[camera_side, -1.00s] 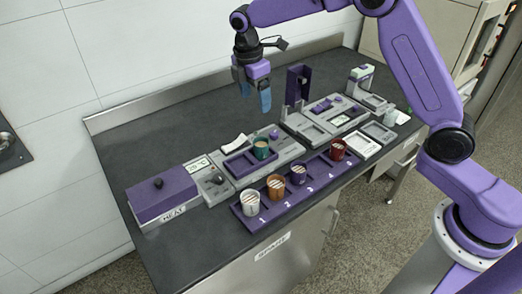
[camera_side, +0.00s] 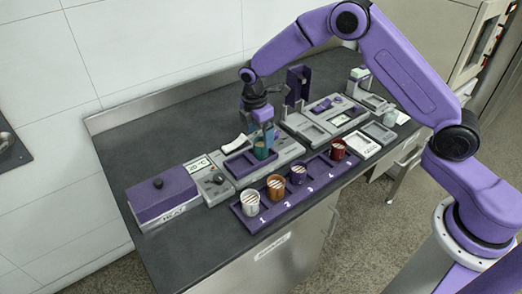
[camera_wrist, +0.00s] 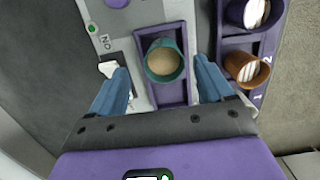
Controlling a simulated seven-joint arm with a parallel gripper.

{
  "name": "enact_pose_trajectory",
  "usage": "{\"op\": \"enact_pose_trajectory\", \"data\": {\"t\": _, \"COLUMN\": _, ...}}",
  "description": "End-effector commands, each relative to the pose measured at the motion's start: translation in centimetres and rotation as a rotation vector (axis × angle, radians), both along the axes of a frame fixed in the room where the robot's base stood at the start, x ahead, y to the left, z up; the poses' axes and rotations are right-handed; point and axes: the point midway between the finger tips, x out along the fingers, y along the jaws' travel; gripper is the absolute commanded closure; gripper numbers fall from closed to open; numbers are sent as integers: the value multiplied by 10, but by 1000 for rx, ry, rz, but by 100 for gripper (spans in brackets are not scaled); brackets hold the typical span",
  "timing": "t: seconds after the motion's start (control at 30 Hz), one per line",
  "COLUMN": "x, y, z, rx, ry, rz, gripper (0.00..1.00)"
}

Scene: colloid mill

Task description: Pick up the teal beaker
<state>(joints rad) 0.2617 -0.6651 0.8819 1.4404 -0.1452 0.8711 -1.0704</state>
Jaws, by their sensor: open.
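The teal beaker (camera_wrist: 163,62) stands upright in a purple-lined recess of the grey device, with a tan content in it. In the side view the teal beaker (camera_side: 261,152) is partly hidden by my fingers. My gripper (camera_wrist: 163,88) is open, with its blue fingers spread to the left and right of the beaker in the wrist view. In the side view my gripper (camera_side: 262,138) is low over the beaker. I cannot tell whether the fingers touch it.
A purple rack (camera_side: 243,219) holds white, orange, purple and red mugs in front of the device. A purple heater box (camera_side: 161,195) stands left, and an upright purple holder (camera_side: 298,84) stands behind right. A white switch (camera_wrist: 108,69) lies near the left finger.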

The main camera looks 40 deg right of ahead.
Motion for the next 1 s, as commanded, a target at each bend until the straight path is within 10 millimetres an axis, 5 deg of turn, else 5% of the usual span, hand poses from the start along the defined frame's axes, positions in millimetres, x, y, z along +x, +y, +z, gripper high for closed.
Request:
{"op": "enact_pose_trajectory", "data": {"t": 0.3, "x": -5, "y": -2, "z": -41, "rx": -2, "ry": 3, "rz": 2, "gripper": 20}}
{"op": "enact_pose_trajectory", "data": {"t": 0.6, "x": -4, "y": -2, "z": -44, "rx": 0, "ry": 0, "rz": 1, "gripper": 20}}
{"op": "enact_pose_trajectory", "data": {"t": 0.8, "x": -4, "y": -2, "z": -44, "rx": 0, "ry": 0, "rz": 1, "gripper": 79}}
{"op": "enact_pose_trajectory", "data": {"t": 1.0, "x": -4, "y": -2, "z": -44, "rx": 0, "ry": 0, "rz": 1, "gripper": 84}}
